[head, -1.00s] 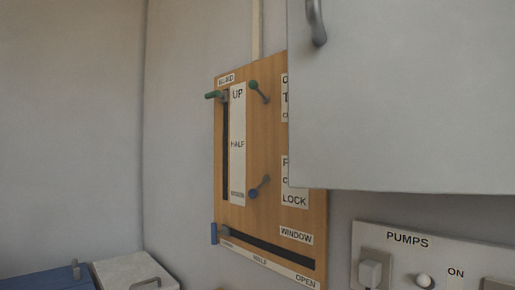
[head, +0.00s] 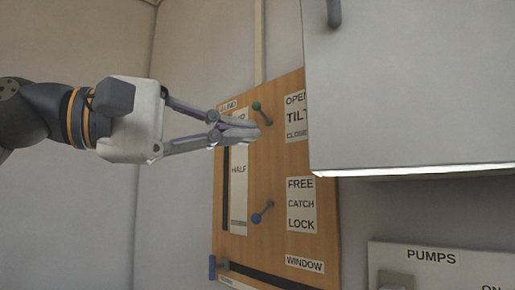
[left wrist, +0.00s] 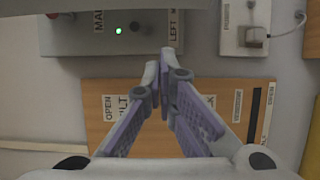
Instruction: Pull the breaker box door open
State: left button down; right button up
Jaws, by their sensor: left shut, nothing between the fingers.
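A large pale grey box front (head: 420,85) fills the upper right of the head view, and I take it for the breaker box door. A grey handle (head: 334,12) is on it near its left edge, cut off by the top of the picture. I cannot tell whether the door is shut. My left gripper (head: 258,130) is to the left of the box, in front of the wooden board, with its fingertips together and empty. Its closed fingers also show in the left wrist view (left wrist: 166,58). My right gripper is not in view.
The wooden board (head: 242,190) carries labels, slots and small levers, including a green-knobbed one (head: 257,106) and a blue-knobbed one (head: 256,218). A pumps panel (head: 400,258) is below the box. A panel with a green light (left wrist: 135,32) shows in the left wrist view.

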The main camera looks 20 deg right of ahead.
pick_arm(q)
jog(key=s+d+p, duration=0.2)
jog(key=s+d, duration=0.1)
jog(key=d, duration=0.3)
jog(key=shift+s, duration=0.15)
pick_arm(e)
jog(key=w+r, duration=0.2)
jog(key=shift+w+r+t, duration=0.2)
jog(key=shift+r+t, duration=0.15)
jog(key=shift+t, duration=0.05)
pick_arm(q)
jog(key=shift+a, duration=0.15)
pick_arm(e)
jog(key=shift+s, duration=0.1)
